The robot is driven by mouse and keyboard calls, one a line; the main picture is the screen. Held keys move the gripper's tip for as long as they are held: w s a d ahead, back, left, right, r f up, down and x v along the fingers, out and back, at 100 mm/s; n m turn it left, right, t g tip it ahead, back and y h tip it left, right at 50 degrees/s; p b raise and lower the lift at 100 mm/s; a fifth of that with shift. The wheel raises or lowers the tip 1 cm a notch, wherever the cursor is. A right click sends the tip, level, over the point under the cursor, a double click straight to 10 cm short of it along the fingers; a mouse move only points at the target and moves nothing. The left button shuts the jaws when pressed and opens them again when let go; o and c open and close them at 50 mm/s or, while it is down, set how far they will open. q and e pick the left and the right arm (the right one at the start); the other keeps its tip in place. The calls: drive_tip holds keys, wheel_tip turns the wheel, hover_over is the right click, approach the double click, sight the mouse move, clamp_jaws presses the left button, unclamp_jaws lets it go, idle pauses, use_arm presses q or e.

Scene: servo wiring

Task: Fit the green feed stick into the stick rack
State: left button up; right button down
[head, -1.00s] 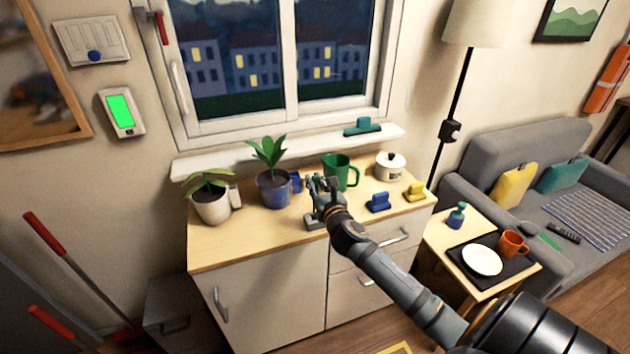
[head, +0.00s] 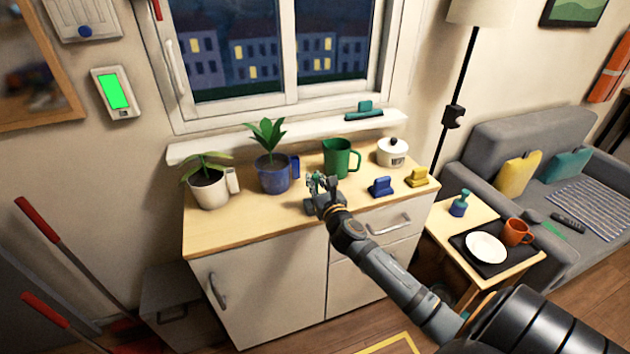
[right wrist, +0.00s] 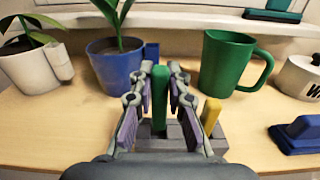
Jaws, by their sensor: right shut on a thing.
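The green feed stick (right wrist: 160,97) stands upright between the fingers of my right gripper (right wrist: 160,84), which is shut on it. The grey stick rack (right wrist: 176,133) is directly below, partly hidden by the fingers and palm. The stick's lower end overlaps the rack in the picture; I cannot tell how deep it sits in a slot. A yellow stick (right wrist: 211,114) stands in the rack just right of the fingers. In the head view my right gripper (head: 321,183) is low over the rack at the cabinet top's front. My left gripper is not in view.
A blue pot (right wrist: 118,68) with a plant stands behind left, a green mug (right wrist: 226,64) behind right. A white planter (head: 208,189), a white lidded pot (head: 392,153), a blue block (head: 381,187) and a yellow block (head: 416,177) share the cabinet top (head: 240,225).

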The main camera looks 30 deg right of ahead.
drive_tip(key=shift+p, duration=0.35)
idle(0.6)
drive_tip(key=shift+p, duration=0.4)
idle(0.4)
drive_tip(key=shift+f+b, duration=1.6)
drive_tip(key=shift+f, duration=0.45)
drive_tip(key=c, duration=1.2)
unclamp_jaws()
